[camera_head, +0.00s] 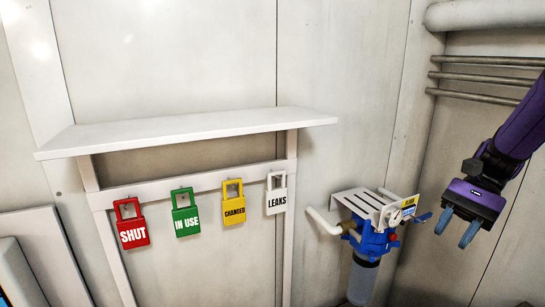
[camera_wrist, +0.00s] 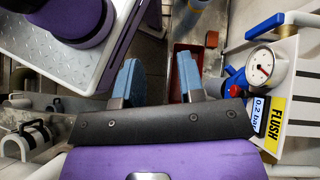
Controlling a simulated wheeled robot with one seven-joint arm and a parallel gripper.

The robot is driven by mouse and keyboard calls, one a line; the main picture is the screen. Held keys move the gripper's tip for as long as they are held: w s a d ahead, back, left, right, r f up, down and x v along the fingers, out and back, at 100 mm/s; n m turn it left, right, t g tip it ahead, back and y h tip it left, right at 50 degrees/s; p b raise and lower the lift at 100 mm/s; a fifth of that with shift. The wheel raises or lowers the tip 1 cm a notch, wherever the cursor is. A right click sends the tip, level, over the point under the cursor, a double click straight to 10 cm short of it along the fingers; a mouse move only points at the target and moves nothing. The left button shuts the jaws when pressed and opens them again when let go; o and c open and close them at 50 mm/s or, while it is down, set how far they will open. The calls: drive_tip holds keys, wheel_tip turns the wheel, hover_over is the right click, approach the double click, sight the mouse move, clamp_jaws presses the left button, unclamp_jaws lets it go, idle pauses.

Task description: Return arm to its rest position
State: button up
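My gripper (camera_head: 457,228) is purple and black with two blue fingertips. It hangs pointing down at the right of the head view, to the right of the blue filter unit (camera_head: 373,240) and apart from it. In the wrist view my gripper (camera_wrist: 158,76) shows its two fingers spread, with nothing between them. My purple arm comes in from the right edge of the head view. The filter unit's gauge (camera_wrist: 262,66) and a yellow FLUSH label (camera_wrist: 276,124) are at the right of the wrist view.
Red SHUT (camera_head: 132,234), green IN USE (camera_head: 186,222), yellow CHANGED (camera_head: 234,212) and white LEAKS (camera_head: 276,202) tags hang on a rail under a white shelf (camera_head: 190,130). Grey pipes (camera_head: 485,77) run along the right wall. A red tray (camera_wrist: 186,60) lies below the fingers.

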drive_tip(key=s+a+r+n+t+h, duration=0.7)
drive_tip(key=s+r+n+t+h, duration=0.2)
drive_tip(key=r+n+t, duration=0.1)
drive_tip(key=shift+s+r+n, duration=0.3)
drive_tip(key=shift+r+n, duration=0.2)
drive_tip(key=shift+r, duration=0.1)
drive_tip(key=shift+a, duration=0.1)
idle(0.7)
